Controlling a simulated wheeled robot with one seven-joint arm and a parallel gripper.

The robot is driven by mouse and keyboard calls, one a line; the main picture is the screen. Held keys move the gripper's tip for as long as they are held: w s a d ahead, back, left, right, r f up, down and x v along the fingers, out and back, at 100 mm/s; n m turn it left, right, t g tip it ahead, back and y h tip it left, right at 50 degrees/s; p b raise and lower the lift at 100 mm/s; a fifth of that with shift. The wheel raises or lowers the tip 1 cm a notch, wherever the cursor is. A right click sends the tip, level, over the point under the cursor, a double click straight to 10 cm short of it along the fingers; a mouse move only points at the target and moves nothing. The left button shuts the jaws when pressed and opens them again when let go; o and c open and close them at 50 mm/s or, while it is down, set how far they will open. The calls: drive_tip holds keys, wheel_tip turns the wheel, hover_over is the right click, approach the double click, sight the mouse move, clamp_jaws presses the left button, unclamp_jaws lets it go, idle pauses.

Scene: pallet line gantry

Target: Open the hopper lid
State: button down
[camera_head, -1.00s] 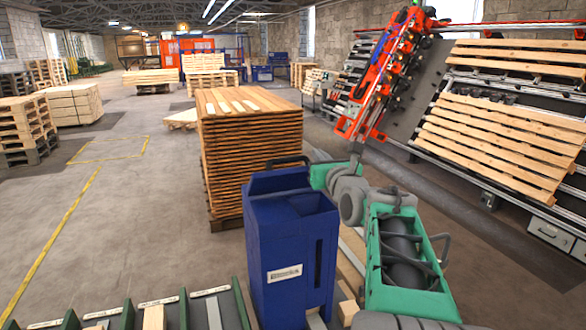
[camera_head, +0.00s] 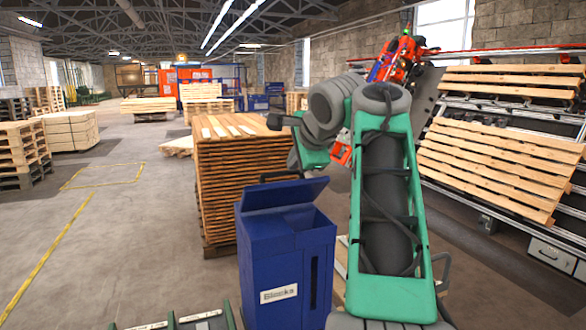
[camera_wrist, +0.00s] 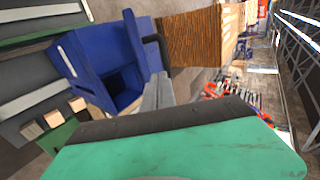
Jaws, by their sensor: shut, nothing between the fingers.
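The blue hopper (camera_head: 285,260) stands upright in front of me, with a white label on its front. Its blue lid (camera_head: 282,196) is raised at a slant along the back edge, and the dark opening shows below it. A black bar handle (camera_head: 283,176) shows at the lid's far side. In the wrist view the hopper (camera_wrist: 88,62) appears sideways, with the lid (camera_wrist: 137,48) and handle (camera_wrist: 161,48) beside its opening. My gripper (camera_wrist: 158,88) is shut and empty, its grey fingertips near the lid and handle; whether they touch cannot be told.
A tall stack of wooden boards (camera_head: 240,175) stands close behind the hopper. A sloping rack with pallets (camera_head: 490,165) is at the right, beside an orange machine (camera_head: 398,62). Open floor (camera_head: 120,240) lies to the left.

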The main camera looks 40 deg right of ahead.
sight(286, 174)
drive_tip(key=b+x, duration=0.1)
drive_tip(key=x, duration=0.7)
drive_tip(key=shift+w+f, duration=0.2)
drive_tip(key=shift+f, duration=0.05)
drive_tip(key=shift+d, duration=0.1)
